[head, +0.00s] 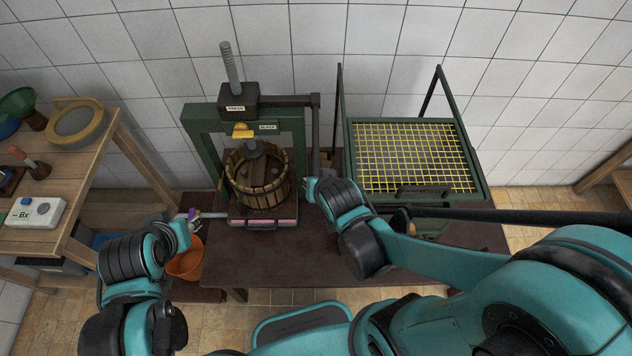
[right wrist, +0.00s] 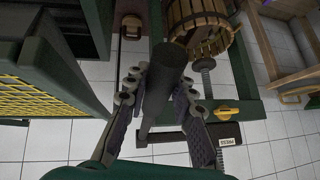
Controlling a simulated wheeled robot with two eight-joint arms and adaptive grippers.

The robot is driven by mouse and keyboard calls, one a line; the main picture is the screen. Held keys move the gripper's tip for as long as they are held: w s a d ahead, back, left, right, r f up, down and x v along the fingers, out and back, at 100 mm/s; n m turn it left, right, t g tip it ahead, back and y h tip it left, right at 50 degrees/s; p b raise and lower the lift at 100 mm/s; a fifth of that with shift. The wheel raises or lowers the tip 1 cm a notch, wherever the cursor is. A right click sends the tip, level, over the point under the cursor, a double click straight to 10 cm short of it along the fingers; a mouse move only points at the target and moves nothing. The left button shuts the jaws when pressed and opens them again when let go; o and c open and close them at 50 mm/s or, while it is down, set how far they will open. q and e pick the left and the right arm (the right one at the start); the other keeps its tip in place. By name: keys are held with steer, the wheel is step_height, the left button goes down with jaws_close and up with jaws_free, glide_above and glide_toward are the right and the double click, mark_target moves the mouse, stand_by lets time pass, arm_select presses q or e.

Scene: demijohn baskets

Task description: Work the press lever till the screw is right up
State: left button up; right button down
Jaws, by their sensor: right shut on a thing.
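The press (head: 190,125) is a green frame around a slatted wooden basket (head: 262,195). Its threaded screw (head: 231,68) stands well above the dark head block labelled PRESS (head: 238,103); its lower end is over the basket mouth. The dark lever (head: 316,125) runs right from the block, then hangs down beside the frame. My right gripper (head: 314,187) is at its lower end; in the right wrist view its fingers (right wrist: 158,95) are shut around the dark lever handle (right wrist: 172,62). My left gripper (head: 188,222) is left of the press near the spout; its fingers are unclear.
A yellow catch (head: 242,131) sits on the press crossbar. An orange bucket (head: 186,262) is below the spout. A green frame with yellow mesh (head: 415,158) stands close on the right. A wooden shelf (head: 75,215) with several items is at left. The table front (head: 290,262) is clear.

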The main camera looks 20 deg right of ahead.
steer(key=c, duration=1.3)
jaws_free()
steer(key=shift+o, duration=0.2)
steer(key=shift+r, duration=0.1)
steer(key=v, duration=1.1)
steer(key=shift+s+r, duration=0.25)
steer(key=shift+s, duration=0.05)
